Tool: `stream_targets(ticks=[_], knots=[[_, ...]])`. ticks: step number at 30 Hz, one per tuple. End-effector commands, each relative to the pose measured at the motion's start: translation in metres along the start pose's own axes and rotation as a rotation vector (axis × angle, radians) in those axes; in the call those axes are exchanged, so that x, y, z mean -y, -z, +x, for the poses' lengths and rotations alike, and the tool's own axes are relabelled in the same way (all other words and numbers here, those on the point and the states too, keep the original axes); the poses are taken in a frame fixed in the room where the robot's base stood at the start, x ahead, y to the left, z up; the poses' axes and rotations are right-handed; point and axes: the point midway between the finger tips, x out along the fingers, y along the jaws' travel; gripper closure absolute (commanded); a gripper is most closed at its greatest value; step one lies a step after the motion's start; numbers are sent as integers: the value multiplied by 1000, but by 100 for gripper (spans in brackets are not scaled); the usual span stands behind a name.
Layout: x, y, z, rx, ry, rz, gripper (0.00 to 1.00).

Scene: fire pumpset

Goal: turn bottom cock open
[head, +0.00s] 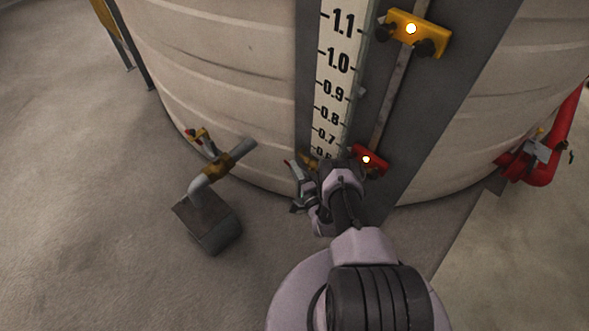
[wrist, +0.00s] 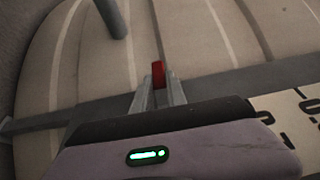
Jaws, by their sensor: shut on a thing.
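The bottom cock's red handle (wrist: 158,73) shows between the two fingers of my gripper (wrist: 159,85) in the wrist view. My gripper is shut on it. In the head view my gripper (head: 297,178) is at the foot of the level gauge, left of the scale's lower end. A small red tip (head: 287,163) shows there beside the fingers. A bit of brass fitting (head: 310,160) shows just behind my wrist. The cock's body is mostly hidden by my arm, and I cannot tell the handle's exact angle.
The numbered scale (head: 337,80) runs up the pale ribbed tank (head: 225,75). A red bracket (head: 371,160) sits right of my wrist, a yellow one (head: 412,33) above. A pipe with a brass valve (head: 218,166) stands left on a block (head: 208,222). Red piping (head: 545,150) is right.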

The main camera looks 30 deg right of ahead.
Motion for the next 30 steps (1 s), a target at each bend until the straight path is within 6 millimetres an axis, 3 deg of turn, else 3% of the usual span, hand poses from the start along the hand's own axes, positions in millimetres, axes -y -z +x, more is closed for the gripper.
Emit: stream_targets(ticks=[1,4,16,20,30], knots=[[1,2,1,-4,2,0,81],[1,1,1,-3,2,0,61],[2,1,-8,-2,-1,0,61],[4,1,-37,-4,-3,2,61],[-3,3,-139,-9,-2,2,61]])
